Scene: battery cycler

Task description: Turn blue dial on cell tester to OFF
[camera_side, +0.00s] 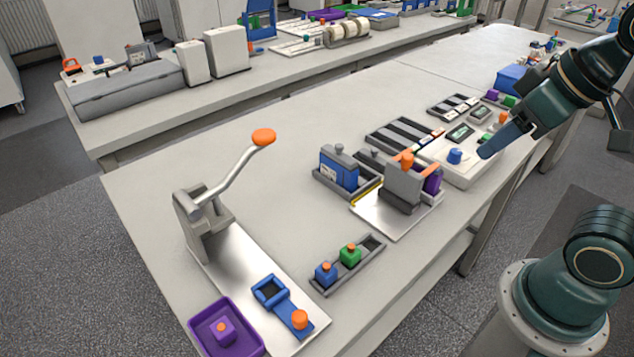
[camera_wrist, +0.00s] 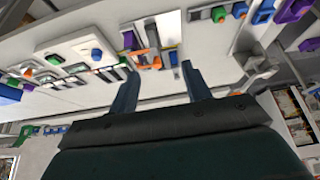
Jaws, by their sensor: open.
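The cell tester is a white panel (camera_side: 440,154) near the right part of the bench in the side view. Its blue dial (camera_side: 455,156) stands up from the panel's front area. In the wrist view the blue dial (camera_wrist: 97,54) shows on its white base at the upper left. My gripper (camera_side: 487,153) is just to the right of the dial in the side view, apart from it as far as I can tell. In the wrist view my gripper (camera_wrist: 160,72) has its two fingers spread wide with nothing held between them. The dial's OFF marking is too small to read.
A grey fixture with an orange knob (camera_side: 405,160) and a purple block (camera_side: 432,182) stand left of the tester. A grey slotted tray (camera_side: 400,135) lies behind it. A lever press (camera_side: 205,215) stands at the left.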

